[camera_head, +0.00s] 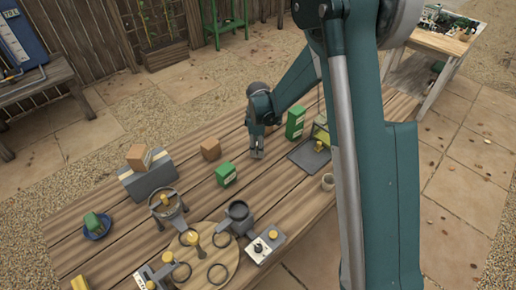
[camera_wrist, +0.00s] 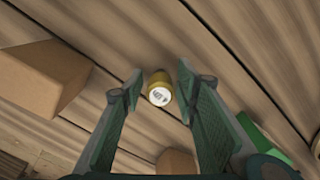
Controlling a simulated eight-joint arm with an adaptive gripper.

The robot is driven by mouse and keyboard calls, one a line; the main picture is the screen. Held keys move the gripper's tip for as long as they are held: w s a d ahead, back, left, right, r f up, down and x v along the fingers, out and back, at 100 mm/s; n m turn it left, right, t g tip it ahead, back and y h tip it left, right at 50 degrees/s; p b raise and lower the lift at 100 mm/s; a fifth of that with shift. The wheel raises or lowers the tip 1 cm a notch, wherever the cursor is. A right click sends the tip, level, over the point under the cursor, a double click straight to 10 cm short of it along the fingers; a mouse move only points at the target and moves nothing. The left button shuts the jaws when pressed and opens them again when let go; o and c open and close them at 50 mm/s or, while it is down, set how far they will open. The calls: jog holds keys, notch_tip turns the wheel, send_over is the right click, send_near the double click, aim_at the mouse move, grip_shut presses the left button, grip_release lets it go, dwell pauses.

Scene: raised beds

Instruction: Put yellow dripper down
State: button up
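In the wrist view a small yellow dripper (camera_wrist: 160,88) with a white, marked round end sits between the tips of my gripper (camera_wrist: 158,85). A narrow gap shows between it and each finger, so the fingers look open around it and not closed on it. Wooden planks lie behind it; I cannot tell if it touches them. In the head view my gripper (camera_head: 257,153) points down, low over the wooden table (camera_head: 110,235), and the dripper there is hidden or too small to make out.
A brown block (camera_head: 210,148) and a green box (camera_head: 226,174) stand left of my gripper. A taller green box (camera_head: 295,122) and a dark tray (camera_head: 308,158) with a yellow piece are to its right. Pots and a round board (camera_head: 215,265) crowd the near part.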

jog(key=shift+r, duration=0.1)
dwell(0.3)
notch_tip(320, 180, up, 12)
jog(key=shift+r+p, duration=0.1)
jog(key=shift+p, duration=0.6)
dwell(0.6)
jog(key=s+d+r+m+t, duration=0.2)
jog(key=s+d+r+m, duration=0.2)
jog(key=s+d+r, duration=0.4)
jog(key=s+d+r+m+t, duration=0.1)
jog(key=s+d+r+m, duration=0.3)
jog(key=s+d+r, duration=0.45)
jog(key=s+d+r+m+t, duration=0.1)
jog(key=s+d+m, duration=0.3)
jog(key=s, duration=0.5)
jog(key=s+d+r+m+t, duration=0.2)
jog(key=s+d+m+t, duration=0.1)
jog(key=s, duration=0.7)
jog(key=shift+d+r+m, duration=0.3)
jog(key=shift+d+m, duration=0.05)
jog(key=shift+m, duration=0.45)
